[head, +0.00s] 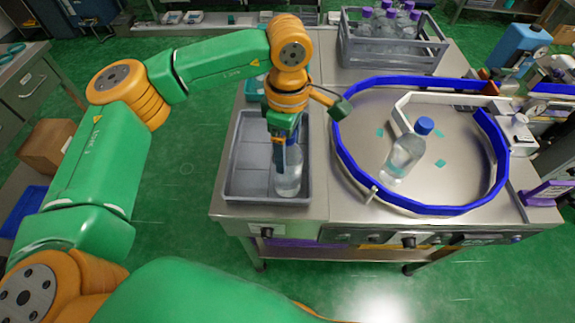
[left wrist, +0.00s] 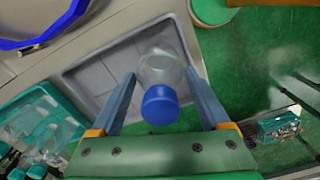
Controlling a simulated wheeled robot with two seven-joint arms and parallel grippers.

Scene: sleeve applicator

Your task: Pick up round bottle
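A clear round bottle with a blue cap (left wrist: 160,105) stands in the grey tray (head: 243,185) on the left of the steel table. In the head view its clear body (head: 288,182) shows below my left gripper (head: 289,145), which hides its cap. In the left wrist view the two fingers of the left gripper (left wrist: 163,100) are spread, one on each side of the bottle, with gaps visible. A second clear bottle with a blue cap (head: 405,152) stands, looking tilted, inside the blue-railed round plate. My right gripper is not in view.
A grey crate (head: 393,52) of purple-capped bottles stands at the back. A blue rail (head: 420,209) rings the round plate, with a white guide arm (head: 400,112) inside. A teal bin with clear bottles (left wrist: 40,120) shows in the left wrist view. The tray's left part is empty.

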